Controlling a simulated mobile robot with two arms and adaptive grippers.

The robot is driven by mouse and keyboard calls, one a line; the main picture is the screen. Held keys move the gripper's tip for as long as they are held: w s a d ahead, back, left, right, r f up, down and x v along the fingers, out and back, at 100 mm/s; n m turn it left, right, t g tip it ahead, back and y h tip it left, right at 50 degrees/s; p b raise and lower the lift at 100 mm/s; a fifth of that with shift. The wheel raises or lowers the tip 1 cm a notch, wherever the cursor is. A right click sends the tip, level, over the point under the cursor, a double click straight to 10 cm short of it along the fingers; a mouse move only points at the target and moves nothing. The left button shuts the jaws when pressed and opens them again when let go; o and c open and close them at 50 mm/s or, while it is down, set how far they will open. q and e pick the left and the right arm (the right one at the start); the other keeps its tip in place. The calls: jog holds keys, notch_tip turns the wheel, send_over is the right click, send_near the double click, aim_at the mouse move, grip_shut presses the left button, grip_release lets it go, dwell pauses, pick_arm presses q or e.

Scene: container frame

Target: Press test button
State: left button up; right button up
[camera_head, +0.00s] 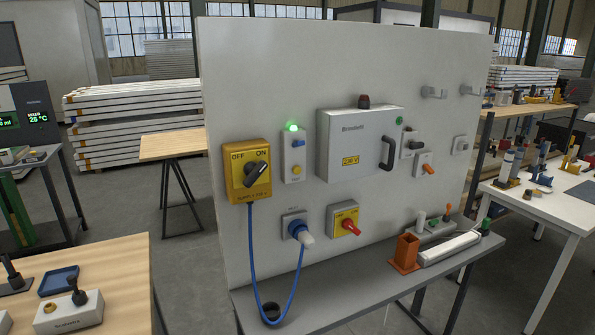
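A white upright panel (300,70) stands in the middle. On it, a narrow grey control box (293,157) carries a lit green lamp (291,127), a blue control (298,143) and a yellow button (295,169). Its labels are too small to read, so I cannot tell which control is the test button. To its left is a yellow switch box (239,190) marked OFF and ON, with a black rotary handle (256,174) set at a slant. To its right is a grey cabinet (340,140) marked 230 V. Neither of my grippers is in view.
A blue cable (252,270) hangs from the yellow box to a blue plug (299,229). A yellow box with a red switch (344,220) is beside it. A grey shelf (330,295) juts out below. A wooden table (120,260) stands front left.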

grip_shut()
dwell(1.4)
